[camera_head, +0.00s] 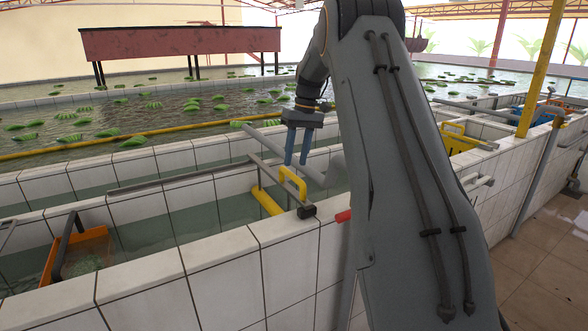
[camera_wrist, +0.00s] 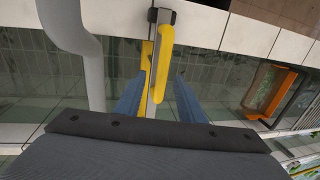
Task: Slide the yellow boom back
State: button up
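The yellow boom (camera_head: 267,201) lies low across the water channel near the white tiled wall, with a yellow loop handle (camera_head: 292,181) standing above it beside a black block on a grey rail. In the wrist view the handle (camera_wrist: 163,58) stands ahead between my two blue fingers, with part of the boom (camera_wrist: 146,58) behind it. My gripper (camera_head: 297,163) points down just above the handle. Its fingers are apart, and a gap shows on both sides of the handle in the wrist view. I cannot tell whether the fingertips reach down past the handle's top.
A grey pipe (camera_wrist: 88,50) runs close beside the boom. An orange crate (camera_head: 98,246) sits in the channel at left, and a yellow crate (camera_head: 456,140) at right. Tiled walls edge the channel. Green fruit bunches float in the pool behind a long yellow pipe (camera_head: 75,148).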

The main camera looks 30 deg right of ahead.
jog(key=shift+d+r+b, duration=0.2)
jog(key=shift+r, duration=0.75)
jog(key=shift+d+r+b, duration=0.15)
jog(key=shift+r+b, duration=0.05)
jog(key=shift+r, duration=0.75)
